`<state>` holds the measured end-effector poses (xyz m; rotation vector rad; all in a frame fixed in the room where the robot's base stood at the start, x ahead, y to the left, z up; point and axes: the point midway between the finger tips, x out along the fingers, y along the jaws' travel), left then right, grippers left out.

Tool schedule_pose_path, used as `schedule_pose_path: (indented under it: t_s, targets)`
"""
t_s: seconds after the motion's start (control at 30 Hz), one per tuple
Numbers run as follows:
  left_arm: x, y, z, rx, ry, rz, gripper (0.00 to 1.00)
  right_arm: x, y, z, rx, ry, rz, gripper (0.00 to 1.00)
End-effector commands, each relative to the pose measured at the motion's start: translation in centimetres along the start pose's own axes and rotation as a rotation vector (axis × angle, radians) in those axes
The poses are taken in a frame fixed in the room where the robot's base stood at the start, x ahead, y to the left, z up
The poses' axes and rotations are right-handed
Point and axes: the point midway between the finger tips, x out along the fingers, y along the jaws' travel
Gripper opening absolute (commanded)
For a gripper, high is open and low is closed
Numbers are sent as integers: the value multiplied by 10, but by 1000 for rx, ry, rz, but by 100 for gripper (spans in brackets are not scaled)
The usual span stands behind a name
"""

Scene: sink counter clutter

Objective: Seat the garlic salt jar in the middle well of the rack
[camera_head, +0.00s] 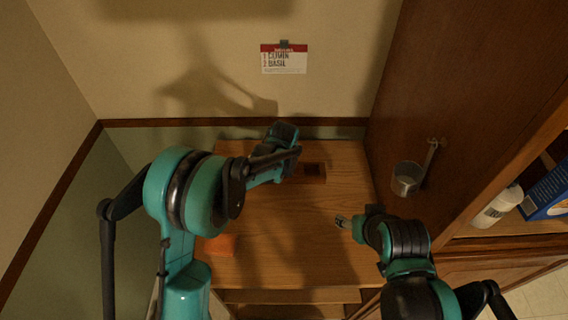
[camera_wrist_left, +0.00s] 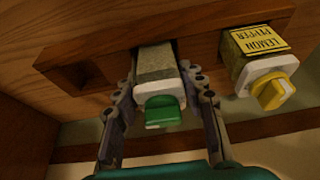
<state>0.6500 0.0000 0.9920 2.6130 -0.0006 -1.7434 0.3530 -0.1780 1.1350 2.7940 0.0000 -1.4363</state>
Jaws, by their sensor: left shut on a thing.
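The wooden rack (camera_head: 314,180) lies at the back of the wooden counter, partly hidden by my left arm. It also shows in the left wrist view (camera_wrist_left: 228,22). A jar with a green cap and white collar (camera_wrist_left: 153,64) is between the fingers of my left gripper (camera_wrist_left: 160,80), which is shut on it. Its body is at the middle well, between an empty well and the lemon pepper jar; its label and depth in the well cannot be seen. My right gripper (camera_head: 342,221) is over the counter, away from the rack; its finger gap is unclear.
The yellow-capped lemon pepper jar (camera_wrist_left: 262,58) stands close beside the held jar. An orange object (camera_head: 220,245) lies on the counter at left. A metal cup (camera_head: 407,179) hangs on the right cabinet. The counter's middle is clear.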

Motion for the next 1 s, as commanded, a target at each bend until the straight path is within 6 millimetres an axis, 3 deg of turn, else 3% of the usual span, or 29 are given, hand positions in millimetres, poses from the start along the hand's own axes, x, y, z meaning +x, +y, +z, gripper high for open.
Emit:
schedule_pose_path:
  t_s: [0.07,0.1,0.17,0.2,0.57,0.67,1.0]
  targets:
    - [3,0,1,0,0,0,8,3,0,2,0,0,0,61]
    - [4,0,2,0,0,0,43,3,0,2,0,0,0,61]
    - [3,0,1,0,0,0,59,2,0,2,0,0,0,61]
    - [3,0,1,0,0,0,61,2,0,2,0,0,0,61]
    - [-2,0,-1,0,0,0,61,-2,0,-1,0,0,0,61]
    - [-16,0,-1,0,0,0,61,-3,0,-2,0,0,0,61]
    - [-90,0,0,1,0,0,61,-14,0,-10,0,0,0,61]
